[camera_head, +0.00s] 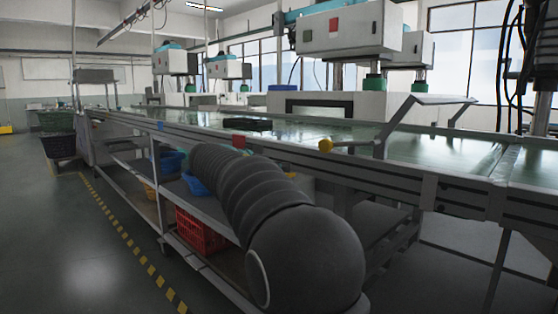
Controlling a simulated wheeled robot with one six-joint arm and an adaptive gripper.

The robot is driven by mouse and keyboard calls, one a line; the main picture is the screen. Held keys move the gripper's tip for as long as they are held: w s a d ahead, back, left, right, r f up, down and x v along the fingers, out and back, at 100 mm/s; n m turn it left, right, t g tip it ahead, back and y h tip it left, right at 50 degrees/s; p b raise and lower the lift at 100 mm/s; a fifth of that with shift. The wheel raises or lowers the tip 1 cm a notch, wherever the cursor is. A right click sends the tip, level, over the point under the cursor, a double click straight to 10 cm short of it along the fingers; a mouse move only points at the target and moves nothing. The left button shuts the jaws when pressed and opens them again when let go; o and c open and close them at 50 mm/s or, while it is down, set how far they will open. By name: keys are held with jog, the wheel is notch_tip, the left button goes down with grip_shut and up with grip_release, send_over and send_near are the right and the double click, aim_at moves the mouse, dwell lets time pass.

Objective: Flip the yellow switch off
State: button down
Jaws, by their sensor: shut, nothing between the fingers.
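A small yellow round knob (325,145) sits at the near edge rail of the long conveyor, right of the picture's middle. It is the only yellow switch-like part I see; whether it is on or off cannot be told. My dark ribbed arm fills the lower middle, below and left of the knob, and appears apart from it in the picture. My gripper does not show.
The conveyor (455,150) runs from the right to the far left. A red square part (238,141) is on its rail. Below are a red crate (200,232) and blue bins (196,186) on shelves. The floor (75,245) at left is open.

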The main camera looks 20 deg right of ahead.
jog(key=shift+f, duration=0.15)
jog(key=f+b, duration=0.1)
jog(key=b, duration=0.3)
jog(key=shift+s+f+m, duration=0.15)
jog(key=shift+m, duration=0.15)
jog(key=shift+r+p, duration=0.65)
jog(key=r, duration=0.1)
jog(key=r+p, duration=0.1)
jog(key=r, duration=0.2)
jog(key=shift+s+d+r+p, duration=0.2)
jog(key=shift+s+p, duration=0.1)
jog(key=shift+p, duration=0.1)
jog(key=b+v, duration=0.1)
jog(key=v, duration=0.9)
jog(key=shift+s+f, duration=0.35)
jog(key=shift+f, duration=0.05)
